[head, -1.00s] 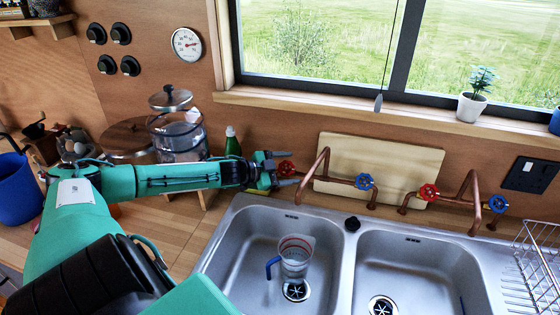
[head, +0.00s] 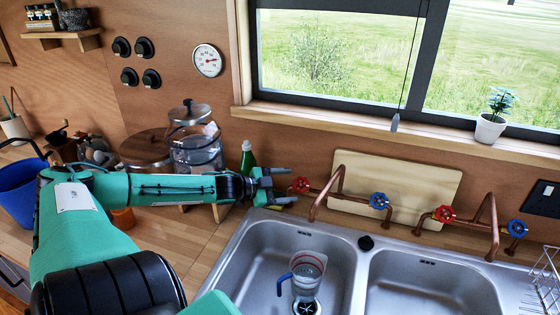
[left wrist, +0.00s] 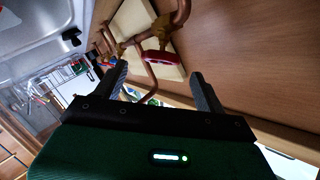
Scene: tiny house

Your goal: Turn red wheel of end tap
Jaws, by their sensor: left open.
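The end tap is a copper pipe (head: 323,199) left of the other taps, behind the left sink basin. Its red wheel (head: 300,185) is at the left end, and a blue wheel (head: 379,200) is on its right. My left gripper (head: 287,185) is open and empty, its two fingers pointing right, just left of the red wheel. In the left wrist view the red wheel (left wrist: 160,57) shows beyond and between the two fingertips of the gripper (left wrist: 157,73). Whether a finger touches the wheel I cannot tell. My right gripper is not in view.
A green bottle (head: 247,158) and a glass jar (head: 195,147) stand behind my left forearm. A measuring cup (head: 309,273) stands in the left basin (head: 262,262). A second tap with a red wheel (head: 444,214) is further right. A wooden board (head: 405,178) leans behind the taps.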

